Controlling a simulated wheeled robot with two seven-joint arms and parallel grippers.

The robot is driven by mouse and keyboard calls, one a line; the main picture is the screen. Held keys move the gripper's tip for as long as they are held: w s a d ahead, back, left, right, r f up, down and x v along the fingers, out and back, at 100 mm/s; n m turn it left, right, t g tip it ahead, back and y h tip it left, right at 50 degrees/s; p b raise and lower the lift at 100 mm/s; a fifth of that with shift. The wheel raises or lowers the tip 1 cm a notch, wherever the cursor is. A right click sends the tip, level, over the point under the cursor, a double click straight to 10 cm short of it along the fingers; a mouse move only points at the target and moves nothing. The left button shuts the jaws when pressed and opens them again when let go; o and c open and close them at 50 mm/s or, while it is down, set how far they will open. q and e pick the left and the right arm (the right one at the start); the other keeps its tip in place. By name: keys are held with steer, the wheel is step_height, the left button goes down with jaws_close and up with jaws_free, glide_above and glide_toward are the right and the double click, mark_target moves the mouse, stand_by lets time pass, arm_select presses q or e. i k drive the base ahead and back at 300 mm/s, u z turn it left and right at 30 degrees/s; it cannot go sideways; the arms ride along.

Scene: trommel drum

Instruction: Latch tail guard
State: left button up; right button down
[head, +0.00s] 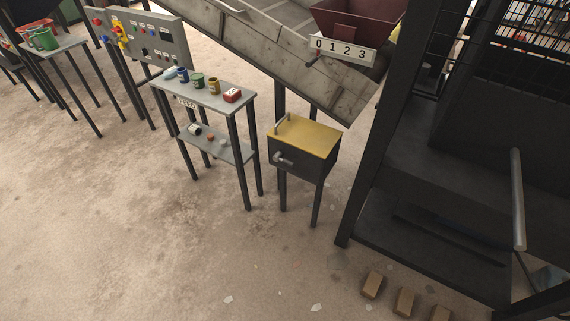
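A dark box with a yellow lid (306,137) stands on legs at the lower end of the inclined conveyor. It looks like the tail guard, but no label shows on it. The lid lies flat and looks closed. A grey bar handle (284,122) stands along the lid's left edge. Neither of my grippers is in view.
A shelf stand labelled FEED (209,93) with several small cans and a red box stands left of the guard. The conveyor (290,61) slopes behind. A dark frame (385,110) rises at right. Brown blocks (372,284) lie on the floor. The front-left floor is clear.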

mark_target(277, 156)
steer(key=z, duration=1.05)
steer(key=i, duration=0.45)
steer(key=u, duration=2.45)
